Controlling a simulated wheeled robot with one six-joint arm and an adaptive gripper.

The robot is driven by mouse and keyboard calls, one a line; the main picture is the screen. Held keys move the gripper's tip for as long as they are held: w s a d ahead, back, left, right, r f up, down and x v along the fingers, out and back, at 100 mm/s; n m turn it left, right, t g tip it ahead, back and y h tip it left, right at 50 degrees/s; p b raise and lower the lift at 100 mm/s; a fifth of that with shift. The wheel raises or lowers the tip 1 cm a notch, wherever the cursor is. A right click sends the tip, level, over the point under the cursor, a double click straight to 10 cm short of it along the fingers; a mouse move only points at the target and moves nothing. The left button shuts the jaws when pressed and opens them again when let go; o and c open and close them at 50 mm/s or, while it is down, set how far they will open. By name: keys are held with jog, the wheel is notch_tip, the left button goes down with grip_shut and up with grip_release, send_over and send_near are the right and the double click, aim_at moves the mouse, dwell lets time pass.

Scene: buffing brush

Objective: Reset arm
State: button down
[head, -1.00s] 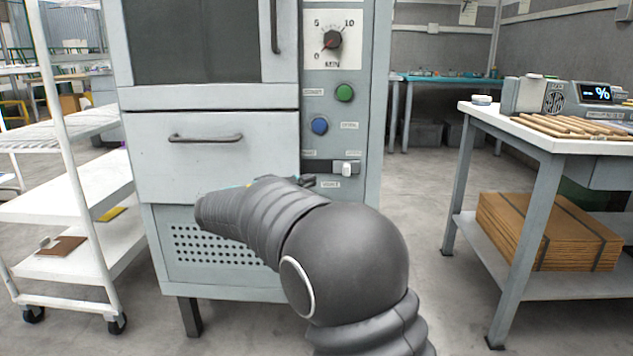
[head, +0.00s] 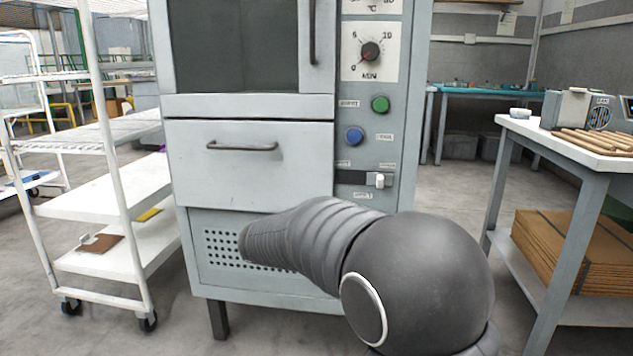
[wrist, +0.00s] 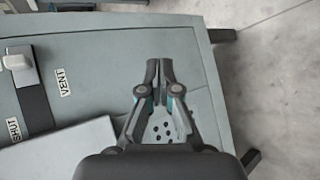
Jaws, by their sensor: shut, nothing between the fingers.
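My gripper (wrist: 160,72) shows in the wrist view with its fingers together and nothing between them. It is in front of the lower front of a grey oven-like cabinet (wrist: 105,45), near the perforated panel. In the head view my dark arm crosses in front of the cabinet (head: 255,180) and hides part of its lower right front; the gripper itself is hidden there. The white vent slider knob (head: 379,180) sits at the right end of its dark slot. The knob also shows at the left of the wrist view (wrist: 15,62), apart from the gripper.
A white wheeled rack (head: 115,200) stands left of the cabinet. On the right is a workbench (head: 565,140) with wooden rods (head: 590,142) on top and flat cardboard (head: 565,250) below. Open floor (head: 455,190) lies between cabinet and bench.

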jog(key=s+d+r+m+g+y+p, duration=0.1)
jog(key=s+d+m+g+y+p, duration=0.2)
jog(key=s, duration=0.8)
jog(key=s+d+m+g+y+p, duration=0.1)
jog(key=s+d+m+y+p, duration=0.3)
jog(key=s, duration=0.7)
jog(key=s+d+r+m+t+y+p, duration=0.2)
jog(key=s+d+r+t+p, duration=0.1)
jog(key=s+r, duration=0.6)
jog(key=shift+s+d+r+y, duration=0.2)
jog(key=shift+s+r+y, duration=0.1)
jog(key=shift+s, duration=0.75)
